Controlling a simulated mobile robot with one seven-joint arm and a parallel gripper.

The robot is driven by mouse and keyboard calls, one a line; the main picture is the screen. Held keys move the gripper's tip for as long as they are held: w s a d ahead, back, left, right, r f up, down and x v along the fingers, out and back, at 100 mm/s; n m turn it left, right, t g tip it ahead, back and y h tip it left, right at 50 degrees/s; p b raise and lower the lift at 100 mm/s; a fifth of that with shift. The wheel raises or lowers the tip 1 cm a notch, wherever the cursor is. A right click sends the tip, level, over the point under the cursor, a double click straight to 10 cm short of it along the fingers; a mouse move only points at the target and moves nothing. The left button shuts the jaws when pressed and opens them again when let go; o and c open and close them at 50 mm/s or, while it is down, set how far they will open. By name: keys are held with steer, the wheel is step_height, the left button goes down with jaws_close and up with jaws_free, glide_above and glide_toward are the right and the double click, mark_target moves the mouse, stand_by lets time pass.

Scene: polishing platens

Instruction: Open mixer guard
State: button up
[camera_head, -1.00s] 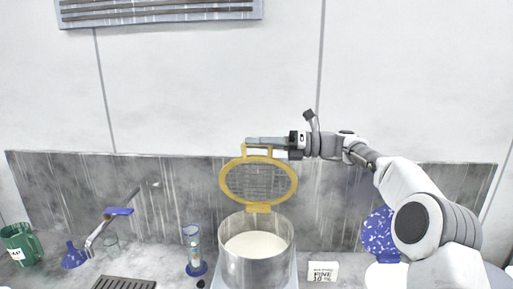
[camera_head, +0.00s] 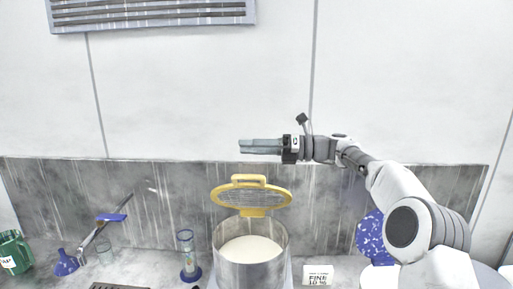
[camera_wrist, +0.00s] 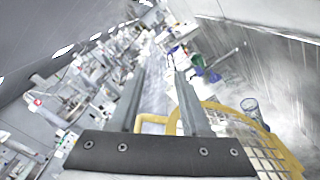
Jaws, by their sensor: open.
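The mixer guard (camera_head: 251,197) is a yellow ring with a wire grid and a yellow handle (camera_head: 250,179). It is raised off the mixer bowl (camera_head: 251,268) on its hinge tab at the rear and appears tilted back toward the wall. The metal bowl is uncovered and holds a pale cream substance. My gripper (camera_head: 242,146) is level above the guard, pointing left, open and empty, apart from the handle. In the wrist view, the guard (camera_wrist: 262,140) lies beyond and below the open fingers (camera_wrist: 160,76), at lower right.
A label card (camera_head: 318,275) and a blue speckled disc (camera_head: 371,238) stand right of the bowl. A blue-based cylinder (camera_head: 188,258), a tap (camera_head: 98,232), a blue funnel (camera_head: 65,263) and a green jug (camera_head: 13,252) stand to the left. A grey splashback (camera_head: 150,220) runs behind.

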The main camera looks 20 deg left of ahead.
steer(key=v, duration=1.7)
steer(key=shift+d, duration=0.2)
steer(key=shift+s, duration=0.1)
